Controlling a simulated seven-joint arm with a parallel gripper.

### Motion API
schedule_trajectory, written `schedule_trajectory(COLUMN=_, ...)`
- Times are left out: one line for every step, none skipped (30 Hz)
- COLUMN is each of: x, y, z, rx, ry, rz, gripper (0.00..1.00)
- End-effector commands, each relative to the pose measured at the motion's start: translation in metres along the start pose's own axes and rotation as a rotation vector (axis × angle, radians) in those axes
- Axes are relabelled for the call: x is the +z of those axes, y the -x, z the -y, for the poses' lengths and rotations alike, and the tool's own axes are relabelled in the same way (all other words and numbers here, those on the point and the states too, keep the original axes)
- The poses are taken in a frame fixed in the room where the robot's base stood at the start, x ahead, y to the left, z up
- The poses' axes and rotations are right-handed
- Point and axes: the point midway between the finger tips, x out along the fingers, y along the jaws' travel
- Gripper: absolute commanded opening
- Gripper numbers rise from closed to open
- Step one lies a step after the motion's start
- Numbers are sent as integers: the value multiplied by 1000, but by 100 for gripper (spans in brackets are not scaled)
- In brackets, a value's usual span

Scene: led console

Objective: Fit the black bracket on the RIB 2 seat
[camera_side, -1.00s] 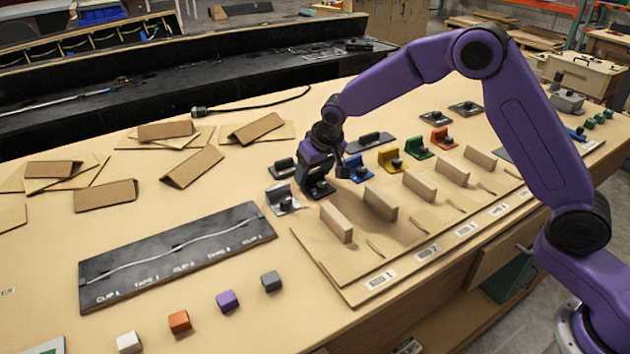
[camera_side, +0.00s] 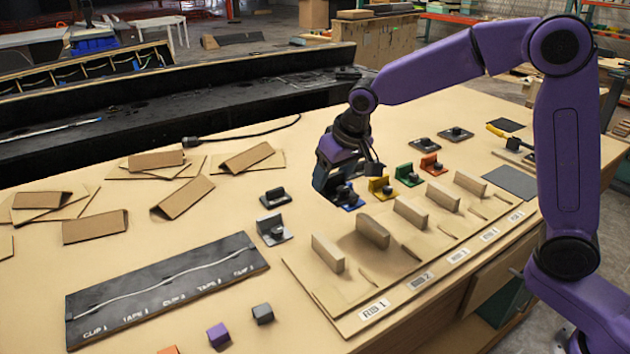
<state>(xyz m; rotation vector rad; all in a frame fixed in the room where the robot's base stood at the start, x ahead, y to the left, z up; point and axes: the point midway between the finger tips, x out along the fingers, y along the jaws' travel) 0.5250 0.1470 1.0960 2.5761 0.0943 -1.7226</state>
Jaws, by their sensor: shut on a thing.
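My gripper (camera_side: 328,184) is shut and hangs above the bracket row, just left of the blue bracket (camera_side: 350,202). The black bracket is in its jaws, but it is hard to tell apart from the dark fingers. The spot between the silver bracket (camera_side: 273,231) and the blue bracket is bare. The RIB 2 label (camera_side: 420,282) lies on the board's front edge, and the second upright wooden rib (camera_side: 373,232) stands behind it. My gripper is behind and to the left of that rib.
The first rib (camera_side: 327,253) stands at the left, and several more ribs run right. Yellow (camera_side: 381,189), green (camera_side: 407,175) and orange (camera_side: 431,165) brackets continue the row. A dark clip board (camera_side: 165,290) and small cubes lie at the left front.

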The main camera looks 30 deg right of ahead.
Motion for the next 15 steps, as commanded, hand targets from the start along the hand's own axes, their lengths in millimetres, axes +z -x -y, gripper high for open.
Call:
schedule_trajectory(x=6, y=9, z=-1, rx=-2, ry=1, rz=-4, gripper=29)
schedule_trajectory(x=10, y=13, z=-2, rx=-2, ry=2, rz=-5, gripper=29)
schedule_trajectory(x=15, y=18, z=-3, rx=-3, ry=2, rz=-5, gripper=29)
schedule_trajectory(x=18, y=21, z=-4, rx=-2, ry=2, rz=-4, gripper=29)
schedule_trajectory(x=21, y=25, z=-5, rx=-2, ry=1, rz=-4, gripper=29)
schedule_trajectory(x=26, y=28, z=-6, rx=-2, ry=1, rz=-3, gripper=29)
schedule_trajectory(x=28, y=31, z=-7, rx=-2, ry=1, rz=-4, gripper=29)
schedule_trajectory(x=31, y=34, z=-7, rx=-2, ry=1, rz=-3, gripper=29)
schedule_trajectory(x=33, y=37, z=-8, rx=-2, ry=1, rz=-3, gripper=29)
schedule_trajectory(x=35, y=39, z=-9, rx=-2, ry=1, rz=-4, gripper=29)
schedule_trajectory(x=37, y=40, z=-9, rx=-2, ry=1, rz=-3, gripper=29)
schedule_trajectory(x=39, y=42, z=-10, rx=-2, ry=1, rz=-3, gripper=29)
schedule_trajectory(x=40, y=43, z=-10, rx=-2, ry=0, rz=-3, gripper=29)
schedule_trajectory(x=41, y=44, z=-10, rx=-1, ry=0, rz=-2, gripper=29)
schedule_trajectory(x=43, y=45, z=-11, rx=-1, ry=0, rz=-2, gripper=29)
